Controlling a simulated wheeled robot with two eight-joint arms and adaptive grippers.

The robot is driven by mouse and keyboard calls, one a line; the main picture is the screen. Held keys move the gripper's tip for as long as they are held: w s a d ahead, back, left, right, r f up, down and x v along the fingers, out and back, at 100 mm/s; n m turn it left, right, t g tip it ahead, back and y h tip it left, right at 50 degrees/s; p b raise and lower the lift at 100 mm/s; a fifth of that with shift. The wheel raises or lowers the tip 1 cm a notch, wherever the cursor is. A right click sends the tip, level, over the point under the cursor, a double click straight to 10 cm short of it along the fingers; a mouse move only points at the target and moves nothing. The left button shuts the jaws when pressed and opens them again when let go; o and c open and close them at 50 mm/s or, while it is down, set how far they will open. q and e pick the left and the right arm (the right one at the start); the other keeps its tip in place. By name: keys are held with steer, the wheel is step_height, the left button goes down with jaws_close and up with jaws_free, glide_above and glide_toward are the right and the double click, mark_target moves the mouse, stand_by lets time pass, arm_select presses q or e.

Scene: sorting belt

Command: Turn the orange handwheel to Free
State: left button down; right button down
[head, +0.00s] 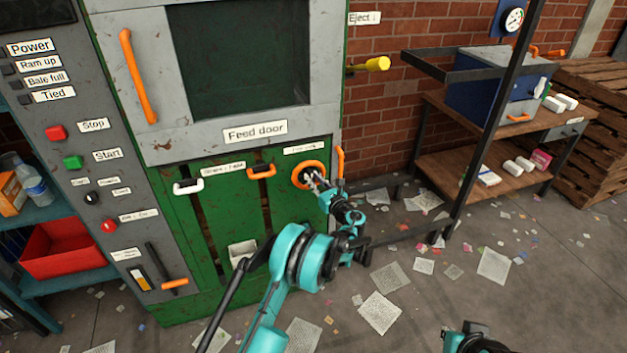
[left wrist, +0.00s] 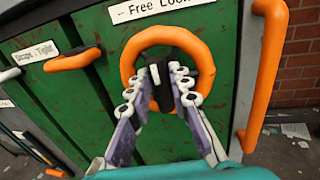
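The orange handwheel (head: 297,175) is on the lower right of the green machine front, under a small label. In the left wrist view the handwheel (left wrist: 205,55) is a thick orange ring, and the label (left wrist: 165,9) above it reads "Free" and part of "Lock". My left gripper (head: 316,179) is at the wheel. Its two fingertips (left wrist: 166,76) lie in front of the ring's middle, with a narrow gap between them.
A vertical orange handle (left wrist: 266,75) stands close to the right of the wheel. Another orange handle (head: 262,172) is to its left. A dark post (head: 490,120) and a wooden bench (head: 500,165) stand to the right. Papers litter the floor.

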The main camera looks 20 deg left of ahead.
arm_select(q)
steer(key=shift+a+n, duration=0.1)
steer(key=shift+n, duration=0.5)
steer(key=shift+s+a+f+n+h+b, duration=0.15)
steer(key=shift+n+h, duration=0.5)
steer(key=shift+n, duration=1.8)
steer(key=shift+s+a+f+n+h+b, duration=0.2)
steer(key=shift+n+h, duration=0.5)
steer(key=shift+n, duration=1.7)
steer(key=shift+s+a+f+n+h+p, duration=0.2)
steer(key=shift+n+h, duration=0.45)
steer(key=shift+n, duration=1.8)
steer(key=shift+r, duration=0.1)
steer(key=c, duration=1.4)
jaws_free()
steer(key=shift+w, duration=0.1)
